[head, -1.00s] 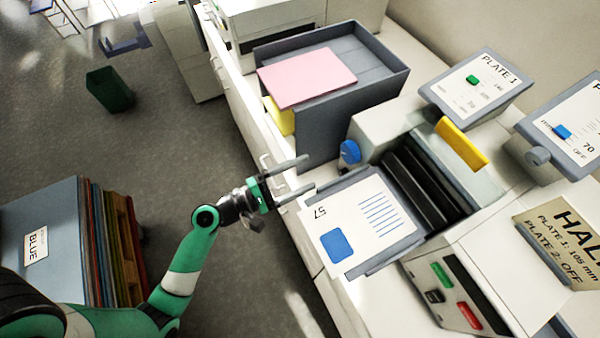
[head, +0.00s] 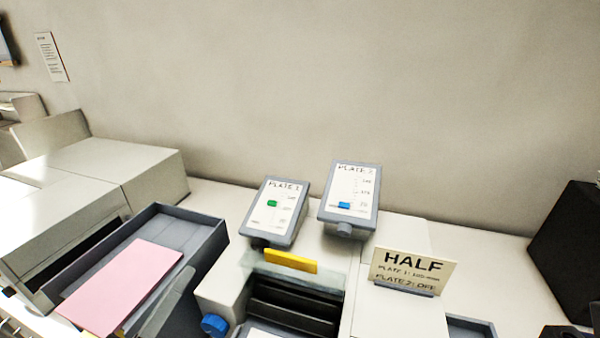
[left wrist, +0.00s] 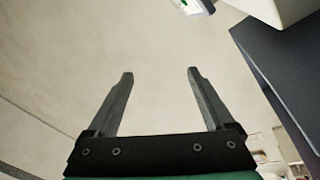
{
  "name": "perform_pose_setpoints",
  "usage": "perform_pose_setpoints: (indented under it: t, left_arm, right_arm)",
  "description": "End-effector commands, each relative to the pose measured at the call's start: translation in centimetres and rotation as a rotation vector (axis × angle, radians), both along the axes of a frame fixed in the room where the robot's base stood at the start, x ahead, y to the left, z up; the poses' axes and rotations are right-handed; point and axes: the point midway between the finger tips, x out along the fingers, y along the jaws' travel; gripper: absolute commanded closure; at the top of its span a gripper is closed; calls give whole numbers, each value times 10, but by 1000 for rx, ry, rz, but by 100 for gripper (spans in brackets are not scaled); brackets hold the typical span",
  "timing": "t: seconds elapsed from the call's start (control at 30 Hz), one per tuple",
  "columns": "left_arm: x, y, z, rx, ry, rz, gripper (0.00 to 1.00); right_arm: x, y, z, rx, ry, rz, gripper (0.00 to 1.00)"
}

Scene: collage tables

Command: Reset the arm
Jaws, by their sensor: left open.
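My left gripper (left wrist: 160,75) shows in the left wrist view with its two grey fingers wide apart and nothing between them. A pale plain surface lies behind the fingers, and a dark grey panel (left wrist: 285,70) is at the right of that view. In the head view, a grey strip over the near side of the grey tray (head: 215,240) looks like one finger, but I cannot be sure; the rest of the left arm is out of the picture. My right gripper is in neither view.
A pink sheet (head: 120,285) lies on the tray. The machine has a blue knob (head: 214,324), a yellow bar (head: 290,261) and dark rollers (head: 295,300). Behind it stand the PLATE 1 panel (head: 275,212) and PLATE 2 panel (head: 349,195). A HALF sign (head: 413,270) stands right. A black box (head: 570,245) is far right.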

Motion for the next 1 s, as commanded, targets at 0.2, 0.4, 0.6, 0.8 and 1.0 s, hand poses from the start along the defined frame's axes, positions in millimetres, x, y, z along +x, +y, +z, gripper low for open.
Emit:
perform_pose_setpoints:
  t: [0.2, 0.4, 0.6, 0.8, 1.0]
  left_arm:
    - [-27, -26, 177, 494, -443, 303, 14]
    - [-96, -27, 293, 693, -707, 661, 14]
    - [-91, -25, 388, 701, -690, 659, 14]
    - [-90, -25, 444, 700, -687, 657, 14]
    - [-90, -25, 449, 700, -687, 656, 14]
  right_arm:
    - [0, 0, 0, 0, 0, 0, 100]
    - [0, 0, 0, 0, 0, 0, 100]
    - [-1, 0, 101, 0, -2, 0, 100]
    - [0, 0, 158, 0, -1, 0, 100]
    - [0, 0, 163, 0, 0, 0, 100]
